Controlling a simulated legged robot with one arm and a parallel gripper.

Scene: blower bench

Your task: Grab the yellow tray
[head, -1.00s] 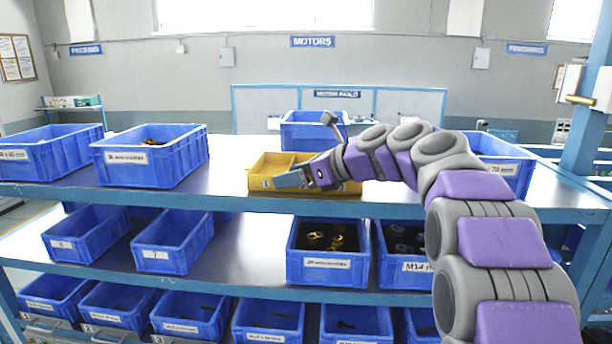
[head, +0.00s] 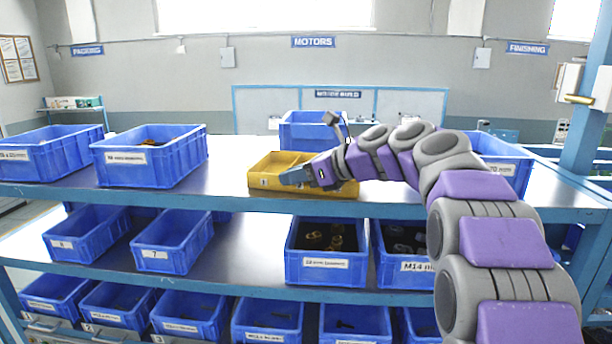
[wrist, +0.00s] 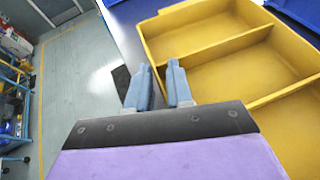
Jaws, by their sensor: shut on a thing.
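The yellow tray (head: 264,183) sits on the top shelf near its front edge, in the middle of the head view. It is shallow and divided into compartments. In the wrist view the tray (wrist: 235,77) fills the right side. My gripper (head: 283,178) is at the tray's front wall, and my arm hides the tray's right part in the head view. In the wrist view my gripper (wrist: 160,70) has its two blue-grey fingers close together at the tray's near rim, shut on it. The exact contact is partly hidden by the fingers.
Blue bins stand on the top shelf at left (head: 150,160), behind the tray (head: 312,135) and at right (head: 510,165). More blue bins (head: 325,268) fill the lower shelves. Bare shelf (head: 228,165) shows left of the tray.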

